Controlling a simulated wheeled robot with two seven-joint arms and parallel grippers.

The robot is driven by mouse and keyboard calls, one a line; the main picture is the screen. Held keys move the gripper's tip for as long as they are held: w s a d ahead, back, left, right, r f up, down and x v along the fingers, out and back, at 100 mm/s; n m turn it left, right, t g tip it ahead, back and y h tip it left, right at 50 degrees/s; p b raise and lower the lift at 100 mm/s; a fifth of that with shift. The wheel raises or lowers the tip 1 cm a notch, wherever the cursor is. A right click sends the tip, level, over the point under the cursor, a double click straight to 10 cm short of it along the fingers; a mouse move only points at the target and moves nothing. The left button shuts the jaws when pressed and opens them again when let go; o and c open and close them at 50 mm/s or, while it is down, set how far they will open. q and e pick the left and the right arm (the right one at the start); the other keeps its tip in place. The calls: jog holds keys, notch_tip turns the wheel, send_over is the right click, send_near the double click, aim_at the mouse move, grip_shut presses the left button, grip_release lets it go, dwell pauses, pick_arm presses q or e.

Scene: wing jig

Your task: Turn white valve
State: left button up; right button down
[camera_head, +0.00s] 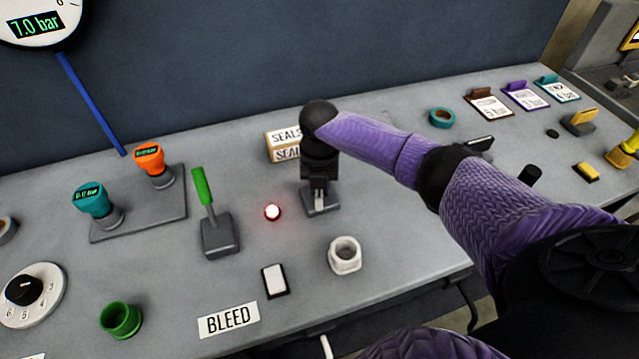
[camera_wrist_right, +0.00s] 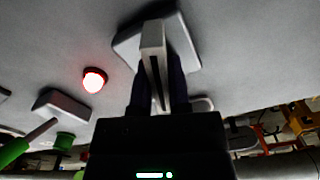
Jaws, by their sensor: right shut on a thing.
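The white valve's handle (camera_head: 320,198) stands on a grey base (camera_head: 322,208) near the middle of the panel. My right gripper (camera_head: 319,188) reaches down on it from above, and its body hides most of the handle. In the right wrist view the pale upright handle (camera_wrist_right: 153,55) rises from its base (camera_wrist_right: 185,40) between the two dark fingers. My right gripper (camera_wrist_right: 158,88) is shut on this handle. My left gripper does not show.
A lit red lamp (camera_head: 272,212) and a green-handled valve (camera_head: 203,190) stand left of the gripper. A white nut-shaped socket (camera_head: 344,258) and a white rocker switch (camera_head: 275,281) lie in front. A SEALS box (camera_head: 283,140) sits close behind. The dial gauge (camera_head: 38,22) reads 7.0 bar.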

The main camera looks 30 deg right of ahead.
jog(key=n, duration=0.2)
jog(key=shift+n, duration=0.9)
jog(key=c, duration=0.6)
grip_release()
notch_tip(320, 180, up, 10)
jog(key=shift+r+p, duration=0.1)
jog(key=shift+p, duration=1.05)
